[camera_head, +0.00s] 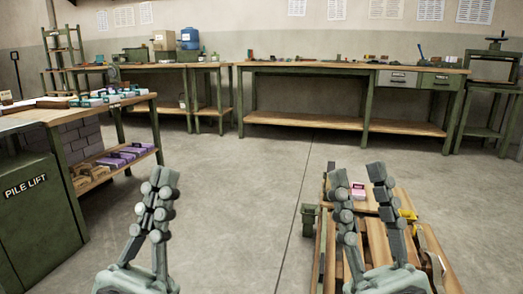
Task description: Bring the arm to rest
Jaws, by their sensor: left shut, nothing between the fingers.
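My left gripper (160,182) is in the lower left-centre of the head view, pointing up, with its fingers together and nothing between them. It hangs over the bare floor, apart from the benches. My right gripper (357,175) is at the lower right, also pointing up.
A wooden-topped bench (60,112) with small boxes stands at left, above a shelf of purple packs (118,160). A green cabinet marked PILE LIFT (35,225) is at lower left. A long workbench (300,66) lines the back wall. The middle floor (250,170) is clear.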

